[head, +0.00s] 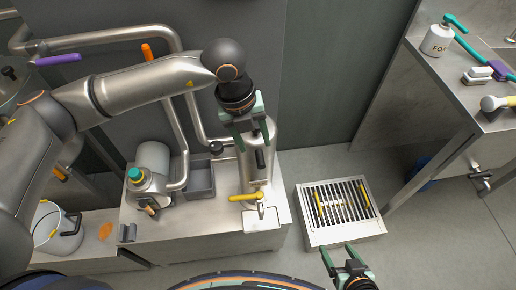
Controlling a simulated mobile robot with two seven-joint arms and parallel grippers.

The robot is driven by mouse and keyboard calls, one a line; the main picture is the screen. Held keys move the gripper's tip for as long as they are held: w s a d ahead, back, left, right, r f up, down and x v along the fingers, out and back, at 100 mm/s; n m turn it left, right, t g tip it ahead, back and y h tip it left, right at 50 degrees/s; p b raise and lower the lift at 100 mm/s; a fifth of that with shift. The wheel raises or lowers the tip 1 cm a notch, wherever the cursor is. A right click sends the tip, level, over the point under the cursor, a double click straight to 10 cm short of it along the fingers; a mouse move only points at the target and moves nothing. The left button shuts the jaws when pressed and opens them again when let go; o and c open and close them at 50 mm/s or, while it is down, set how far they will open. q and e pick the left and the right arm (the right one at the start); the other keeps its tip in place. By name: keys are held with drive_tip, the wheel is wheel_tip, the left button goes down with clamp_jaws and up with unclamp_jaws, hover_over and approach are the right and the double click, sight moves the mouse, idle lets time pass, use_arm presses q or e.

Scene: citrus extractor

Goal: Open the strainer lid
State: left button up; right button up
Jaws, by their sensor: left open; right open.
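The strainer appears to be the upright metal cylinder (259,165) on the steel stand. It has a dark handle on its front and a yellow-handled valve (244,197) low down. My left gripper (247,134) is open over the top of this cylinder, with its teal fingers pointing down. The gripper and wrist cover most of the cylinder's top, so I cannot tell the lid's state or whether a finger touches it. My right gripper (339,255) is open and empty at the bottom of the view, low over the floor and well away from the cylinder.
The steel stand (200,222) also bears a teal-capped pump (147,182), pipes and a grey open box (200,181). A floor drain grate (338,208) lies to the right. A bucket (54,228) stands at left. A steel table (450,85) holds a bottle (437,39) and brushes.

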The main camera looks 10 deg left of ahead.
sight(259, 155)
use_arm(q)
drive_tip(key=f, duration=0.3)
drive_tip(key=d+f, duration=0.1)
drive_tip(key=f, duration=0.1)
drive_tip(key=shift+w, duration=0.2)
drive_tip(key=shift+r, duration=0.1)
clamp_jaws()
idle(1.1)
